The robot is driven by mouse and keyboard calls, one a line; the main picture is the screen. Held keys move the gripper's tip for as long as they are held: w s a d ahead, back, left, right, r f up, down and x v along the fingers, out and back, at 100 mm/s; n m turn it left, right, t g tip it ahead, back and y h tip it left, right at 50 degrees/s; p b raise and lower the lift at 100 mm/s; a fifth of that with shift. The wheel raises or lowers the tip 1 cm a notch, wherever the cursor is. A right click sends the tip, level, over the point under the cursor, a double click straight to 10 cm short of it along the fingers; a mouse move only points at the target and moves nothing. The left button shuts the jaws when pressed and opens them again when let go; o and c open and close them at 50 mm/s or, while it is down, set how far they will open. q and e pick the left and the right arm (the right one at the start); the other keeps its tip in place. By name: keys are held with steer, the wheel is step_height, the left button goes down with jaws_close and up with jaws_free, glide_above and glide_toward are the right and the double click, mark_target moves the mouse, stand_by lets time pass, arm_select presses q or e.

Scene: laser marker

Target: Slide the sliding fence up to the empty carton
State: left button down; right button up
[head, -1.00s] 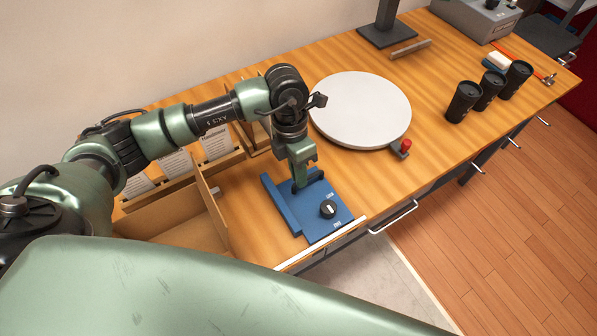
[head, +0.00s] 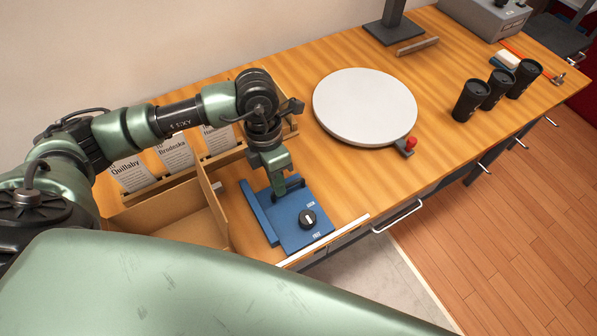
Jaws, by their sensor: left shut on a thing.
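The sliding fence (head: 310,237) is a blue plate with an upright blue wall along its left side and a black knob (head: 307,218) between the labels LOCK and FREE. I cannot tell which label the knob points to. My left gripper (head: 288,187) points down and is shut on the fence's dark handle, which it mostly hides. The empty carton (head: 172,218) is brown and open, left of the fence. A strip of bare table separates the fence wall from the carton's raised right flap. My right gripper is not in view.
Cards in a wooden rack (head: 174,152) stand behind the carton. A white round turntable (head: 365,105) with a red-knobbed clamp is right of my arm. Several black cups (head: 471,100) stand farther right. A pale rail (head: 325,243) runs along the table's front edge.

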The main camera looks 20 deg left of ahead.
mark_target(257, 204)
arm_select(q)
steer(key=s+a, duration=0.1)
steer(key=s, duration=0.1)
steer(key=s+a+b, duration=0.1)
steer(key=s+a, duration=0.1)
steer(key=shift+s+a, duration=0.25)
steer(key=shift+a, duration=0.05)
steer(key=c, duration=1.5)
jaws_free()
steer(key=shift+r, duration=0.15)
steer(key=shift+w+r+b, duration=0.1)
steer(key=shift+r+b, duration=0.2)
steer(key=shift+r, duration=0.05)
steer(key=r, duration=0.4)
steer(key=a+r+b, duration=0.1)
steer(key=r, duration=0.1)
steer(key=shift+w+a+r, duration=0.1)
steer(key=shift+w+r, duration=0.2)
steer(key=shift+r, duration=0.1)
